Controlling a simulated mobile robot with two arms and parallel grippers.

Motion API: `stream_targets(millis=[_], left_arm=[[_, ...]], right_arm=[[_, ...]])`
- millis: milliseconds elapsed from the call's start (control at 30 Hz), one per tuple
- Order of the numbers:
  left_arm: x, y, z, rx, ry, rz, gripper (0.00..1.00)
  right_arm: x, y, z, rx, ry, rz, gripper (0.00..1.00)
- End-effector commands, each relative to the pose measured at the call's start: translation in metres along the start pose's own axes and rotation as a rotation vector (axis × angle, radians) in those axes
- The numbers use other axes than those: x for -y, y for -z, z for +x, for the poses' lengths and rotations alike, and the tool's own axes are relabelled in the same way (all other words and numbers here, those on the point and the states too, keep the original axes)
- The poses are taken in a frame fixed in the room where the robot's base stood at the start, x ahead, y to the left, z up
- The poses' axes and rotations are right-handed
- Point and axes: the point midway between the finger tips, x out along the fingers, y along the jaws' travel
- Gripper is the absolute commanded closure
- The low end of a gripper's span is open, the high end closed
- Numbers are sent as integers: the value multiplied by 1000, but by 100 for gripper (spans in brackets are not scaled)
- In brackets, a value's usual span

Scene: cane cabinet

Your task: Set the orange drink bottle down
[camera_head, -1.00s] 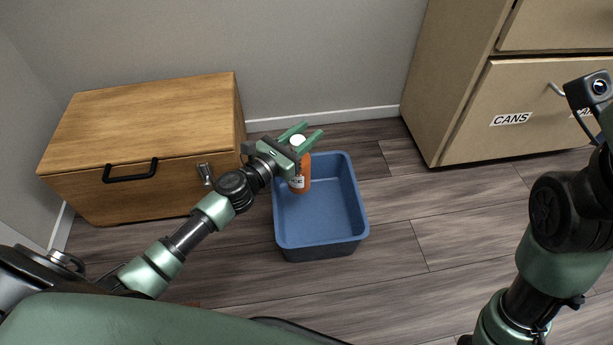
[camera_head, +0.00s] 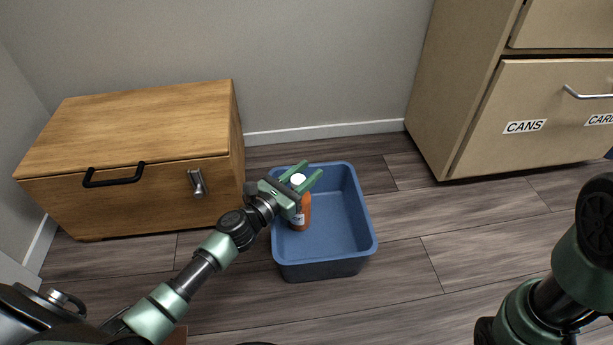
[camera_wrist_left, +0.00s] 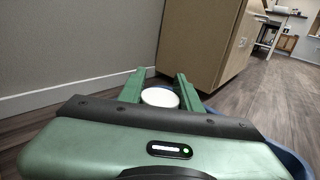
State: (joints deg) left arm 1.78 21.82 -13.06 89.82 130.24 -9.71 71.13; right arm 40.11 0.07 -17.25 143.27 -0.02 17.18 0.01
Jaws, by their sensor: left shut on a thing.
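The orange drink bottle (camera_head: 301,217) is upright with a white cap, inside the left part of the blue bin (camera_head: 338,245). I cannot tell whether its base touches the bin floor. My left gripper (camera_head: 306,177) is shut on the bottle near its top, with the green fingers on either side of the cap. In the left wrist view the white cap (camera_wrist_left: 160,97) sits between the two fingers, and the bottle's body is hidden below. My right gripper is out of the head view; only part of my right arm shows at the lower right.
A wooden chest (camera_head: 135,135) with a black handle and a metal latch stands left of the bin. A tan cabinet (camera_head: 510,110) with a drawer labelled CANS stands at the right. The plank floor (camera_head: 440,225) between bin and cabinet is clear.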

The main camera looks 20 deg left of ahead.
Motion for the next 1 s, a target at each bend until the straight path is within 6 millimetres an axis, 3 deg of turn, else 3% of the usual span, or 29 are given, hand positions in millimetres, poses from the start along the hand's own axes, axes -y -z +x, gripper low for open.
stream_targets(millis=[200, 233, 300, 700, 867, 1000], left_arm=[[0, 1, 1, 4, 1, 0, 100], [0, 3, 0, 0, 0, 0, 63], [0, 2, 0, 0, 0, 0, 44], [0, -2, -2, -1, 1, -1, 44], [2, -3, -27, -4, 0, -6, 44], [1, -3, -59, -4, -1, -6, 44]], right_arm=[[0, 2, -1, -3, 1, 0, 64], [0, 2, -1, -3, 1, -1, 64], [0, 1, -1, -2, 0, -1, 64], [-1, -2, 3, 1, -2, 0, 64], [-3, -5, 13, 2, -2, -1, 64], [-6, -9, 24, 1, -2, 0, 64]])
